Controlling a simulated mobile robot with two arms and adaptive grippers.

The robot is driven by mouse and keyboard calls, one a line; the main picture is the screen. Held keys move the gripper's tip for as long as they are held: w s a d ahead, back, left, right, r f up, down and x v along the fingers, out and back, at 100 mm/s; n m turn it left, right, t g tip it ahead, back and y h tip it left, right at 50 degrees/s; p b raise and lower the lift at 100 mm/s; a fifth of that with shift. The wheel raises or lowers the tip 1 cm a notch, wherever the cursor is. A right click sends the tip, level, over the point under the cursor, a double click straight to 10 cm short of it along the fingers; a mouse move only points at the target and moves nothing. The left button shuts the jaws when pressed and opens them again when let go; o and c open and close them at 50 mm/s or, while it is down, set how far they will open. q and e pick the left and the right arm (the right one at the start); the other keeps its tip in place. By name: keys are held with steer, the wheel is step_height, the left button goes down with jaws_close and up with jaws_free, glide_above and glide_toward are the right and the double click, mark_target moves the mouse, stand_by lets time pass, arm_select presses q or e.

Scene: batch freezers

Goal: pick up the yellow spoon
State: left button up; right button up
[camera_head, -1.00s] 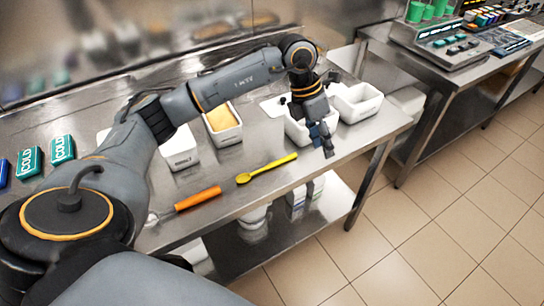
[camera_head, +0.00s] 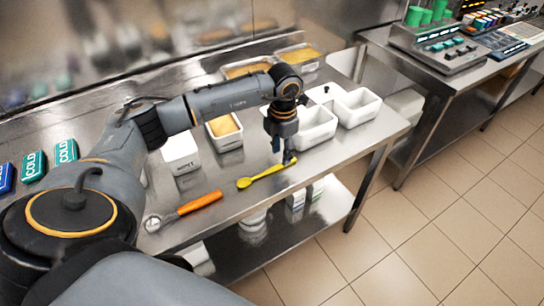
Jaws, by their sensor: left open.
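The yellow spoon (camera_head: 262,176) lies on the steel table (camera_head: 225,200) near its front edge, bowl end to the left and handle end to the right. My left gripper (camera_head: 284,158) points down at the handle end of the spoon and partly covers it. Its fingers are open. I cannot tell whether they are around the handle or only above it. My right gripper is not in view.
An orange-handled scoop (camera_head: 199,203) lies left of the spoon. White tubs (camera_head: 317,127) and (camera_head: 357,106) stand behind and right of the gripper. A tub with yellow contents (camera_head: 224,127) and a white tub (camera_head: 181,153) stand further left. Cold packs (camera_head: 34,166) lie far left.

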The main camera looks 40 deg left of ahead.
mark_target(281, 164)
arm_select(q)
step_height(281, 164, down, 4)
steer(key=shift+s+p, duration=0.15)
steer(key=shift+p, duration=0.35)
jaws_close()
steer(key=shift+r, duration=0.1)
